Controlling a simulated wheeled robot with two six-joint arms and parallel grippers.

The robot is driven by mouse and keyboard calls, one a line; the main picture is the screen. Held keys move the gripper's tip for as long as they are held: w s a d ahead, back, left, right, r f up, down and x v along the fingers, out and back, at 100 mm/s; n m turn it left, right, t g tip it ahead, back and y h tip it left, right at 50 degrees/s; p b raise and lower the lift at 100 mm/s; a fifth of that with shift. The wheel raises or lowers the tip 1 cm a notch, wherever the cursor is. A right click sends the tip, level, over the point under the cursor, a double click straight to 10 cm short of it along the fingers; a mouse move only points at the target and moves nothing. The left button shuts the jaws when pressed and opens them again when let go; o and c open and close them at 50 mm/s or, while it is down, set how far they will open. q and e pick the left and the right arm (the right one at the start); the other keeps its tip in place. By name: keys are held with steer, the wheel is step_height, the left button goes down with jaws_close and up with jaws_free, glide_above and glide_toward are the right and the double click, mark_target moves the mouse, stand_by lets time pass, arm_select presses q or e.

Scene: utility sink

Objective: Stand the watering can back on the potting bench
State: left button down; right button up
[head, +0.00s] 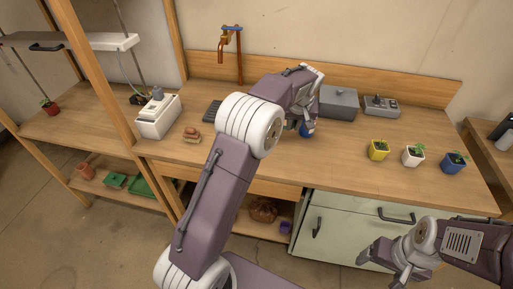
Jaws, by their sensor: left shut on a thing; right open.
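My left arm reaches from the bottom over the potting bench (340,160). My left gripper (305,122) is shut on a small blue object (307,130) at the middle of the bench. Gripper and arm hide most of this object, so I cannot tell whether it is the watering can or whether it touches the bench top. No other watering can shows clearly. My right gripper (388,268) is open and appears empty, low in front of the pale cabinet at the lower right.
Yellow (379,150), white (413,156) and blue (453,163) plant pots stand at the right. A grey box (338,103) and grey device (381,106) are behind. A white box (158,117) and copper tap (229,42) are left. The front middle bench is clear.

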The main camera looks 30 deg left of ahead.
arm_select(q)
steer(key=s+a+f, duration=0.1)
steer(key=a+f, duration=0.1)
steer(key=a, duration=0.1)
steer(key=s+a+f, duration=0.1)
steer(key=a, duration=0.2)
steer(key=s+a+f, duration=0.1)
steer(key=a+f, duration=0.1)
steer(key=shift+s+a+f+b, duration=0.3)
steer(key=shift+s+a+b, duration=0.05)
steer(key=shift+a+b, duration=0.05)
step_height(320, 180, down, 4)
steer(key=shift+d+r, duration=0.1)
steer(key=shift+r, duration=0.1)
steer(key=shift+f, duration=0.25)
steer(key=shift+f+b, duration=0.15)
steer(key=shift+b, duration=0.2)
steer(key=c, duration=1.5)
jaws_free()
steer(key=shift+o, duration=0.2)
